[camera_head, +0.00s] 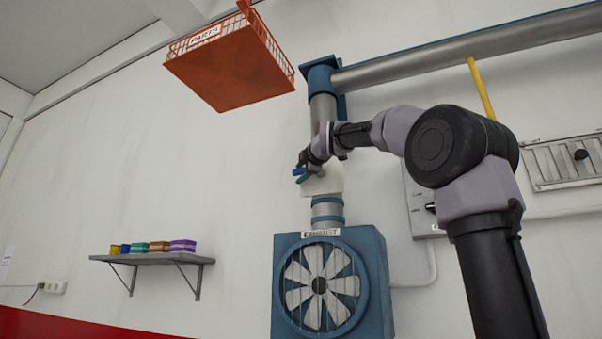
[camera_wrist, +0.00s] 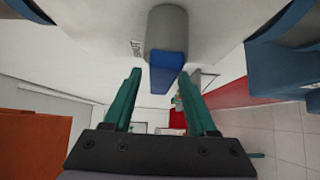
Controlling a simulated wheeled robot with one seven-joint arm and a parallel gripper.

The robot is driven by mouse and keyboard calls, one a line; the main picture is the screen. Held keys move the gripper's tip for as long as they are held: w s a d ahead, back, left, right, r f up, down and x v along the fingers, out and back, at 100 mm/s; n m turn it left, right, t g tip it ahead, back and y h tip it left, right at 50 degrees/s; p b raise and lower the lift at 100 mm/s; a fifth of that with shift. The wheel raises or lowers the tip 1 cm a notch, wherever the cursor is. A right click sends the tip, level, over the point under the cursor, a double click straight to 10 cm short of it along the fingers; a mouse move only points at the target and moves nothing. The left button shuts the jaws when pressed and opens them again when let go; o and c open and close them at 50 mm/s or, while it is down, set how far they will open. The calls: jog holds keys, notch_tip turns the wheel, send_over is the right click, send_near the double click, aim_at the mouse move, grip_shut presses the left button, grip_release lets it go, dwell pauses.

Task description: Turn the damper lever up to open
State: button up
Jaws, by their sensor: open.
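The damper lever, a blue bar on a grey round hub (camera_wrist: 167,28), shows in the wrist view (camera_wrist: 167,72). My gripper (camera_wrist: 160,80) has two green fingers standing apart, one on each side of the bar's end. I cannot tell whether either finger touches it. In the head view my gripper (camera_head: 303,175) is at the duct above the exhaust fan, beside a pale plate (camera_head: 328,181). A small blue end of the lever (camera_head: 297,171) shows there, pointing left; my gripper and wrist partly hide the rest.
The blue exhaust fan housing (camera_head: 376,285) is below the duct. An orange parts basket (camera_head: 232,75) hangs above left of my gripper. A wall shelf (camera_head: 150,258) with small coloured bins is at left. A grey switch box (camera_head: 418,205) is behind my arm.

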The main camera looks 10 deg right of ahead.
grip_shut()
dwell(1.5)
